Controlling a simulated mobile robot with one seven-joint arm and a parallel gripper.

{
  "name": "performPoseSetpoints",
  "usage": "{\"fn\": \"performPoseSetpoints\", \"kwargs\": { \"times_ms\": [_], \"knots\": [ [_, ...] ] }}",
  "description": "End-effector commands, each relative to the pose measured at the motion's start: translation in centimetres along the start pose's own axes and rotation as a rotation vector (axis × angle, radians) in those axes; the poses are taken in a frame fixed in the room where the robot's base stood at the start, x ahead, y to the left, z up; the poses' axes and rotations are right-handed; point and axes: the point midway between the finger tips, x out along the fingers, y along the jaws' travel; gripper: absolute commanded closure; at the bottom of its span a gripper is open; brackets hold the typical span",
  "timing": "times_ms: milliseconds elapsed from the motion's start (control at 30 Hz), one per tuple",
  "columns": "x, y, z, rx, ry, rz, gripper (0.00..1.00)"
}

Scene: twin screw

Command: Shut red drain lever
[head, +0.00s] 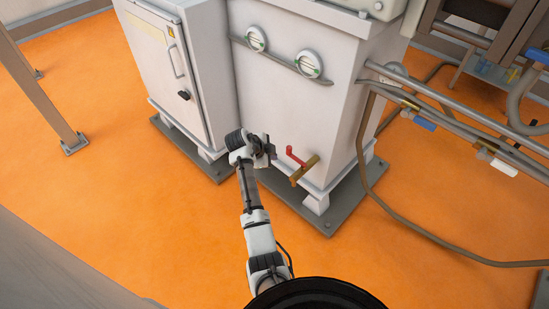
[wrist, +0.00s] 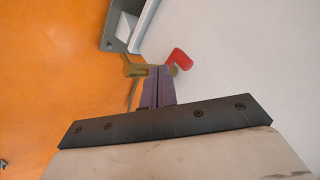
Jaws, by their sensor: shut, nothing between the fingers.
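The red drain lever (head: 296,156) sits on a brass drain valve (head: 305,171) low on the front of the white machine cabinet. In the head view my gripper (head: 272,152) is just left of the lever, close to the cabinet face. In the wrist view the red lever (wrist: 181,60) shows just beyond and to the right of my shut fingertips (wrist: 158,72). The brass valve (wrist: 133,70) shows at and left of the tips, partly hidden behind them. I cannot tell whether the fingers touch the valve or the lever. Nothing is held.
The white cabinet (head: 290,95) stands on a dark grey base (head: 325,215). A second cabinet with a door (head: 165,65) stands to the left. Pipes and a hose (head: 430,245) run on the right. The orange floor (head: 110,180) is open at the left.

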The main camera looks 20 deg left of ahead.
Motion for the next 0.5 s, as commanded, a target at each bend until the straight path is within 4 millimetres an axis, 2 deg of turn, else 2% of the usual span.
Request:
{"fn": "performPoseSetpoints", "kwargs": {
  "times_ms": [33, 200, 333, 500],
  "knots": [
    [-1.2, -0.2, 0.2, 0.0, -0.001, -0.002, 1.0],
    [-4.5, -0.7, 0.6, 0.0, 0.0, 0.001, 1.0],
    [-6.0, -0.9, 0.8, 0.0, 0.001, 0.003, 1.0],
    [-6.8, -1.1, 0.9, 0.0, 0.001, 0.004, 1.0]
  ]
}}
